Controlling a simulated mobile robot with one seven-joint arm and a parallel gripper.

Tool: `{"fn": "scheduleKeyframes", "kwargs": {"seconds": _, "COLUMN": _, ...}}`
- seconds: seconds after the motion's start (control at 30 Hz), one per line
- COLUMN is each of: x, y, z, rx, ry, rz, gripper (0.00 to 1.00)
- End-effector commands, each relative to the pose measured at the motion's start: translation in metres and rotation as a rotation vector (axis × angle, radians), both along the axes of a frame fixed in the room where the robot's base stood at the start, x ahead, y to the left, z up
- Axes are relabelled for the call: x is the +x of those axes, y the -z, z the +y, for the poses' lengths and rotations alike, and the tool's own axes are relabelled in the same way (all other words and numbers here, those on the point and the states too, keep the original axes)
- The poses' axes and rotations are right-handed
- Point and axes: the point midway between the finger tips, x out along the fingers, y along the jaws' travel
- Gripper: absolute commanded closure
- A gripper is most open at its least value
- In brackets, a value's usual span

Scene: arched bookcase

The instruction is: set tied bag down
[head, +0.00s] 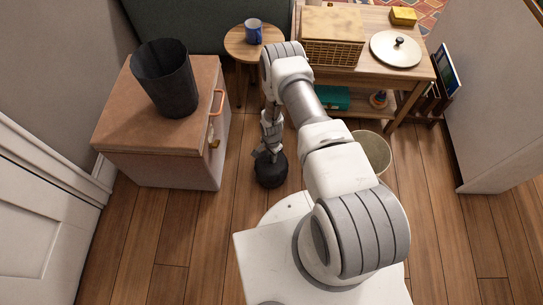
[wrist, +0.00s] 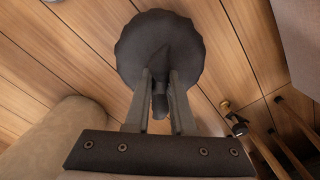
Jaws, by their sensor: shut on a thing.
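The tied bag (head: 271,172) is a dark, round, full sack with a gathered neck. In the head view it is low beside the wooden cabinet, close to the floor. My gripper (head: 268,150) is above it, pointing down. In the wrist view the bag (wrist: 160,45) lies beyond the fingers, and its tied neck is between the two fingertips of my gripper (wrist: 159,85). The gripper is shut on the neck. I cannot tell whether the bag's underside touches the floor.
A dark bin (head: 165,80) stands on the cabinet (head: 120,118) at left. A pale bin (head: 372,152) is on the floor right of my arm. A round side table (head: 238,46) and a wooden bench (head: 345,72) stand behind. Wooden floor (head: 215,225) is clear in front of the bag.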

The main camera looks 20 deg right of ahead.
Motion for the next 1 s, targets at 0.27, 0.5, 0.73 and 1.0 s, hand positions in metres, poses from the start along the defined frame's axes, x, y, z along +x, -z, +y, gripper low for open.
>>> {"fn": "scheduleKeyframes", "kwargs": {"seconds": 0.27, "x": 0.0, "y": 0.002, "z": 0.0, "rx": 0.0, "ry": 0.0, "rz": 0.001, "gripper": 0.48}}
{"fn": "scheduleKeyframes", "kwargs": {"seconds": 0.5, "x": 0.0, "y": 0.001, "z": 0.0, "rx": 0.0, "ry": 0.0, "rz": 0.0, "gripper": 0.48}}
{"fn": "scheduleKeyframes", "kwargs": {"seconds": 0.73, "x": 0.001, "y": -0.027, "z": 0.0, "rx": 0.0, "ry": 0.0, "rz": -0.001, "gripper": 0.48}}
{"fn": "scheduleKeyframes", "kwargs": {"seconds": 1.0, "x": 0.0, "y": -0.086, "z": 0.0, "rx": -0.001, "ry": -0.001, "rz": 0.0, "gripper": 0.48}}
